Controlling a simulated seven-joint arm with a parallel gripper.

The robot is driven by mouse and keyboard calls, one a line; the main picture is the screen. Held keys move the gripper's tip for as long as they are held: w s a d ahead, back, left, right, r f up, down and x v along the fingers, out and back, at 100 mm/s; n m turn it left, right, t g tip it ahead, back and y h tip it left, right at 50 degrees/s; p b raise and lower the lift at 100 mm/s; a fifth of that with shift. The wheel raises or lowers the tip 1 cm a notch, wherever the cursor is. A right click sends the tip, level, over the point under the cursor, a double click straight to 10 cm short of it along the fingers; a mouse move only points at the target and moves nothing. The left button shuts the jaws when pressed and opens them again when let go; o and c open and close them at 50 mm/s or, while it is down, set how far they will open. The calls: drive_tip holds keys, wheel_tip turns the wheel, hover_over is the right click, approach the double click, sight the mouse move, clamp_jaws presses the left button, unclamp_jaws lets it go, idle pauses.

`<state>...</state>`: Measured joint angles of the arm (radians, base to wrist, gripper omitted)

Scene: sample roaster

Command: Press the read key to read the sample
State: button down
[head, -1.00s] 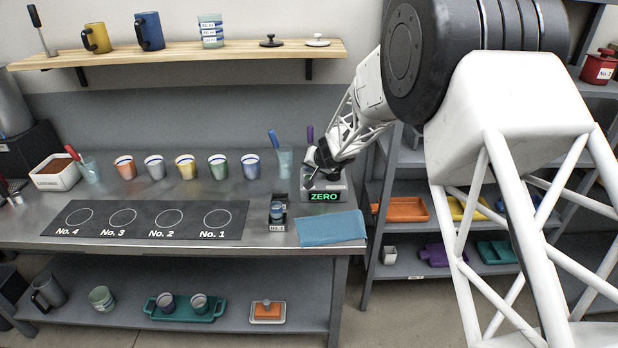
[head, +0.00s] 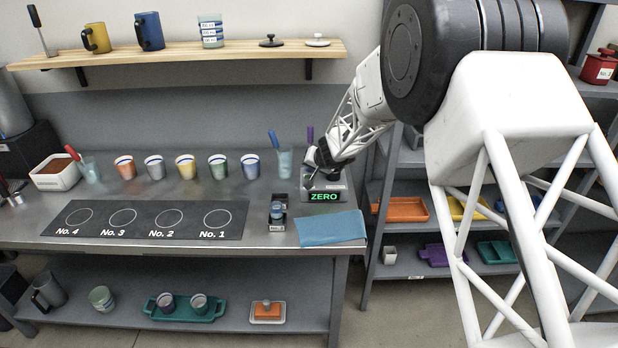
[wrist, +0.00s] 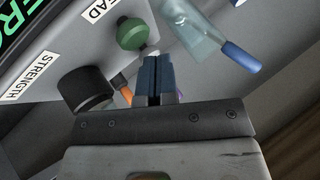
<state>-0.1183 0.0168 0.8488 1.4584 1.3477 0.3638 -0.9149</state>
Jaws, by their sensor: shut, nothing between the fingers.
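The reader (head: 335,192) stands at the right end of the steel bench, and its display reads ZERO in green. In the wrist view, a round green key (wrist: 131,33) sits beside a label ending in "AD". A black knob (wrist: 84,89) sits by the STRENGTH label. My gripper (wrist: 153,60) is shut and empty, its fingertips close to the green key's edge; I cannot tell whether they touch it. In the head view my gripper (head: 309,185) is over the reader, and hides the key. A small cup (head: 277,209) sits in a dark holder left of the reader.
A blue cloth (head: 331,229) lies in front. Several coloured cups line the bench behind a dark numbered mat (head: 143,220).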

drive_tip(key=shift+f, duration=0.2)
drive_tip(key=shift+f, duration=0.2)
drive_tip(key=shift+f, duration=0.6)
idle(1.4)
drive_tip(key=shift+r, duration=1)
drive_tip(key=shift+r, duration=0.1)
drive_tip(key=shift+r, duration=2.4)
